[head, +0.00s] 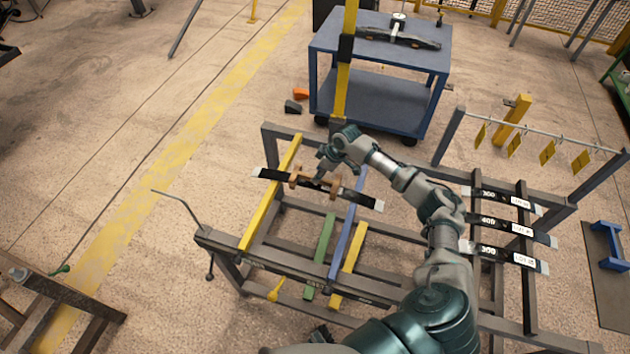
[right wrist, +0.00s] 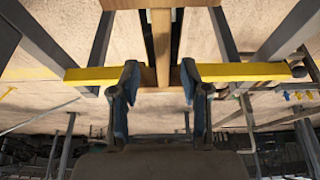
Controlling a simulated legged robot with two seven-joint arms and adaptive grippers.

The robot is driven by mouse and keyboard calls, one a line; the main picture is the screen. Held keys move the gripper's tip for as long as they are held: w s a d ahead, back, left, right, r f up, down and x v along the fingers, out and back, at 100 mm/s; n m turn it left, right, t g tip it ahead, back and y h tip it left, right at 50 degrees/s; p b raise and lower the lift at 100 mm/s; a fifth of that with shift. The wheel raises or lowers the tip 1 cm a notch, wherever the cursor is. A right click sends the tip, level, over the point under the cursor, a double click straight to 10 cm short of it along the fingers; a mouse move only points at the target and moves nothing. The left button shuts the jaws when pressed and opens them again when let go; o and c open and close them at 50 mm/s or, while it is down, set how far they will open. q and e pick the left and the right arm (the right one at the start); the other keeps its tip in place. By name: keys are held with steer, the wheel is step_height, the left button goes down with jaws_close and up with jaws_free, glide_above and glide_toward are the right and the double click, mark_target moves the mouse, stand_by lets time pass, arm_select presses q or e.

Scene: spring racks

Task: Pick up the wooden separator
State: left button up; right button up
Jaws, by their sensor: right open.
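The wooden separator (head: 294,180) is a brown piece with raised ends. In the head view it sits at the middle of a dark leaf spring (head: 359,197) on the rack. My right gripper (head: 322,170) is right at the separator and partly covers it. In the right wrist view, the wooden separator (right wrist: 162,45) runs lengthwise ahead, with dark strips along both sides. My right gripper (right wrist: 158,84) is open there, its two blue fingers apart on either side of the separator's near end. I cannot tell whether they touch it. My left gripper is in neither view.
The grey rack has yellow (head: 271,195), green (head: 320,250) and blue (head: 348,235) bars. Labelled springs (head: 505,225) lie on the right rack. A blue cart (head: 379,98) stands behind. A yellow post (head: 345,65) rises beyond my right gripper. Open floor is at left.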

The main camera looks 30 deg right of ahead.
steer(key=x, duration=0.4)
steer(key=shift+s+d+f, duration=0.15)
steer(key=shift+s+d, duration=0.1)
steer(key=shift+d, duration=0.1)
steer(key=shift+a+f, duration=0.1)
steer(key=shift+a, duration=0.45)
steer(key=c, duration=0.3)
jaws_close()
steer(key=shift+d, duration=0.2)
steer(key=shift+d, duration=0.15)
